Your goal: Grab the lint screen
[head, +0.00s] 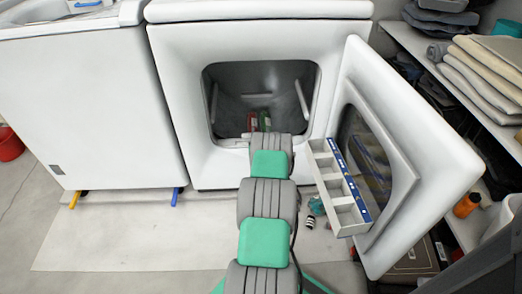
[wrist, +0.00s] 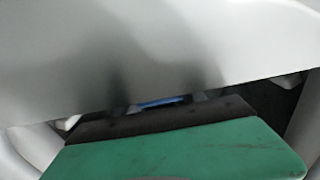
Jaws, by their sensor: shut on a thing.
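The dryer (head: 180,100) stands open, and my arm reaches down to the lower lip of its opening. My gripper (head: 265,138) is at that lip, largely hidden by my own arm links. In the wrist view, a narrow blue strip (wrist: 160,102) shows in the dark gap just beyond the dark front edge of my green hand cover. It appears to be part of the lint screen; the rest is hidden. My gripper is shut on it, but the fingertips and the contact are not clearly visible.
The dryer door (head: 410,160) is swung open to the right. A grey-white compartment tray (head: 350,217) hangs by it, close right of my arm. Small red and green items (head: 265,120) lie inside the dryer.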

